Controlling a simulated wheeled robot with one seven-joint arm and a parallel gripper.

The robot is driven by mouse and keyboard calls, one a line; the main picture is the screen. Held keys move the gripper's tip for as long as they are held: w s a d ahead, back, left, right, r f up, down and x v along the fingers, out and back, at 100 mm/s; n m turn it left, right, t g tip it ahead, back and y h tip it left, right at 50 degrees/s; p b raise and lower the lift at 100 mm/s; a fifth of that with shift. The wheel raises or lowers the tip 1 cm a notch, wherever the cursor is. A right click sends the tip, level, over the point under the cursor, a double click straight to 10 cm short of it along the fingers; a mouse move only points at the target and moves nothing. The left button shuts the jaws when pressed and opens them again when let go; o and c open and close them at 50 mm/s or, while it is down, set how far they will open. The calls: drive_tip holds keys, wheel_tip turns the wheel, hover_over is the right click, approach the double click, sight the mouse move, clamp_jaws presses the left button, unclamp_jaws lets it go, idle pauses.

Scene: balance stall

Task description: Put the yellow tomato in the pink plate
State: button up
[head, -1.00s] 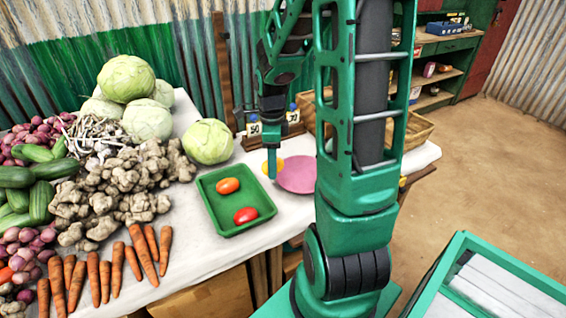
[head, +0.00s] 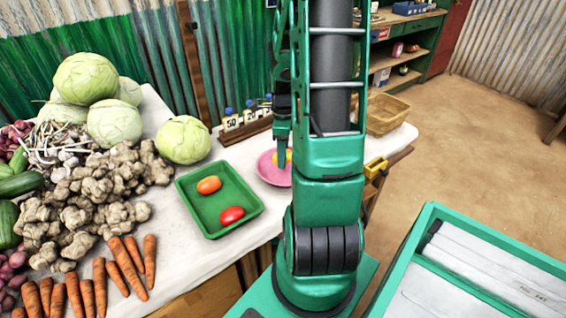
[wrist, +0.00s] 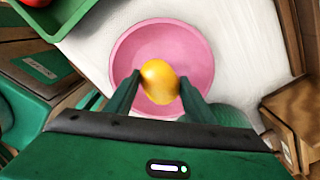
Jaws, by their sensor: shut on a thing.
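The yellow tomato (wrist: 160,82) is between the two fingers of my gripper (wrist: 158,92) in the wrist view, and the gripper is shut on it. In the wrist view the tomato is seen over the pink plate (wrist: 188,50); whether it touches the plate I cannot tell. In the head view the pink plate (head: 268,172) lies on the white table, right of the green tray. My gripper (head: 283,160) is over it there, and only a bit of the yellow tomato (head: 288,156) shows beside the finger. My arm hides the plate's right side.
The green tray (head: 190,191) holds an orange tomato (head: 209,185) and a red tomato (head: 232,215). A cabbage (head: 184,140) sits behind it, with ginger (head: 85,195) and carrots (head: 104,280) to the left. A wicker basket (head: 386,115) and small numbered blocks (head: 231,122) stand at the back.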

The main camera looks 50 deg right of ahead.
drive_tip(key=shift+s+d+f, duration=0.15)
drive_tip(key=shift+d+f, duration=0.2)
drive_tip(key=shift+f, duration=1.85)
drive_tip(key=shift+f, duration=0.1)
drive_tip(key=o, duration=1.1)
